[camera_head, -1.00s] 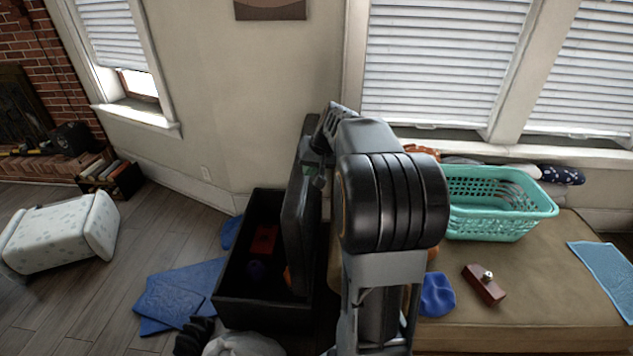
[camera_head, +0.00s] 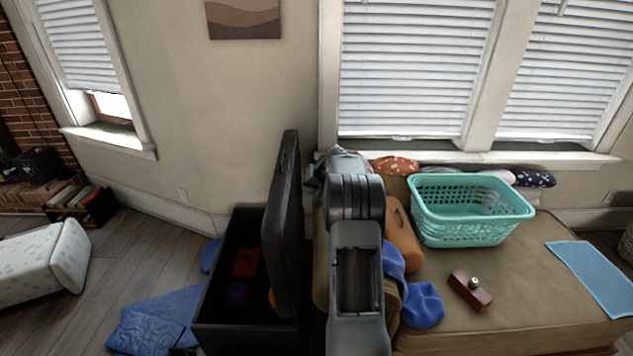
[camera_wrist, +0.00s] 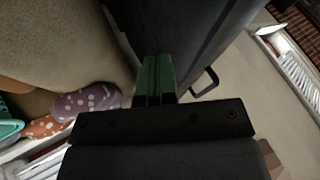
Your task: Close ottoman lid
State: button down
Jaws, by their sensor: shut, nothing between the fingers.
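The ottoman (camera_head: 225,325) is a dark box on the floor, left of the tan bench. Its lid (camera_head: 284,215) stands raised, nearly upright, along the box's right side, so the inside shows. In the wrist view the lid (camera_wrist: 190,35) is a dark panel with a handle loop (camera_wrist: 207,84). My gripper (camera_wrist: 157,80) has green fingers, shut and empty, beside the lid's outer face; whether they touch it I cannot tell. In the head view my arm hides the gripper, to the right of the lid.
The tan bench (camera_head: 540,290) right of my arm holds a teal basket (camera_head: 470,212), an orange bag (camera_head: 402,240), blue cloth (camera_head: 422,305), a brown block (camera_head: 470,290) and a blue towel (camera_head: 595,275). Blue cloths (camera_head: 160,320) lie on the floor. A white patterned stool (camera_head: 40,262) lies left.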

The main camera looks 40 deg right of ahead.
aim_at(289, 204)
jog(key=shift+w+a+f, duration=0.15)
jog(key=shift+w+a, duration=0.55)
jog(key=shift+a, duration=0.15)
jog(key=shift+w+a+f, duration=0.1)
jog(key=shift+w+a, duration=0.55)
jog(key=shift+a, duration=0.2)
jog(key=shift+p, duration=0.4)
